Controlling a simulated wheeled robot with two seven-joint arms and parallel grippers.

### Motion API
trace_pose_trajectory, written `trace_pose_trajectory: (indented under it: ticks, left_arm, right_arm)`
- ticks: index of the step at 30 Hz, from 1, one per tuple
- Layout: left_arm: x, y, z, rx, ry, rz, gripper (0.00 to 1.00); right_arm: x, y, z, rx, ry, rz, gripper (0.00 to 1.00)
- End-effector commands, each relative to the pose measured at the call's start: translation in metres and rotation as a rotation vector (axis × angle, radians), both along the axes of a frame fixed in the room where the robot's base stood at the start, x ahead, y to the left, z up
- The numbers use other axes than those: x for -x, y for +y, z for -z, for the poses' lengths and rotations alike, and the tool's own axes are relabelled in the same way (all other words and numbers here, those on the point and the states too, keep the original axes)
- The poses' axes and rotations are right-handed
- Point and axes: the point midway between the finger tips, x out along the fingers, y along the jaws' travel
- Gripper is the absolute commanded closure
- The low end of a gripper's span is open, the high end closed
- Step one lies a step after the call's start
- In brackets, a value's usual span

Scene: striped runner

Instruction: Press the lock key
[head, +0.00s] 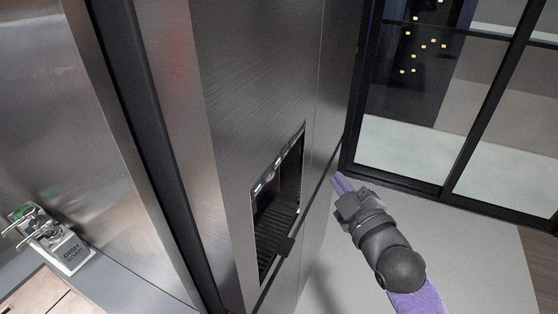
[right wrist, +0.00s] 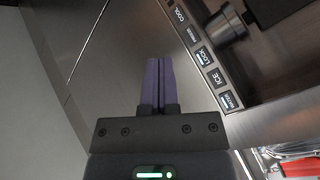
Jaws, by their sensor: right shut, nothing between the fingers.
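The lock key (right wrist: 204,56) is a small dark key labelled LOCK in the row on the dispenser panel, in the right wrist view. It sits between another key (right wrist: 191,34) whose label I cannot read clearly and the ICE key (right wrist: 216,78). My right gripper (right wrist: 158,62) has purple fingers, shut with nothing between them. Its tips appear left of the lock key, over the steel door; I cannot tell whether they touch it. In the head view my right gripper (head: 341,181) is right of the dispenser (head: 278,205). My left gripper is not in view.
The COOL key (right wrist: 180,14) and WATER key (right wrist: 229,100) sit at the ends of the row. A dark nozzle (right wrist: 225,25) sticks out beside the keys. A glass door (head: 430,100) stands behind, and a dish soap holder (head: 62,250) is at the far left.

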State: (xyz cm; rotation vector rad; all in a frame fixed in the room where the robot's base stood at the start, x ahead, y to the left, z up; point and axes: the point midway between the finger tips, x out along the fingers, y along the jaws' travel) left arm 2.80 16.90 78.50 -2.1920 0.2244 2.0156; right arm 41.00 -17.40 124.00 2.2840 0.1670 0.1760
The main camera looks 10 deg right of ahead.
Motion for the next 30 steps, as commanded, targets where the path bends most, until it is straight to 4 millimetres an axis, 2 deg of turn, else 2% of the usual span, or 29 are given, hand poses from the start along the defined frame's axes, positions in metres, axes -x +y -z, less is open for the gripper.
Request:
trace_pose_trajectory:
  ticks: [5, 15, 21, 30]
  left_arm:
    - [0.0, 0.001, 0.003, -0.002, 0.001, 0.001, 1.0]
    - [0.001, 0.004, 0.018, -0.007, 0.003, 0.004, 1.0]
    - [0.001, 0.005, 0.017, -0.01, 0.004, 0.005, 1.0]
    - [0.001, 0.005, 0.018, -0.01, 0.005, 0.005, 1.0]
  right_arm:
    - [-0.005, 0.008, 0.002, -0.004, 0.001, 0.001, 1.0]
    - [-0.033, 0.049, 0.002, -0.004, -0.001, 0.0, 1.0]
    - [-0.045, 0.067, 0.001, -0.003, 0.001, 0.001, 1.0]
    - [-0.05, 0.073, 0.0, -0.001, 0.002, 0.0, 1.0]
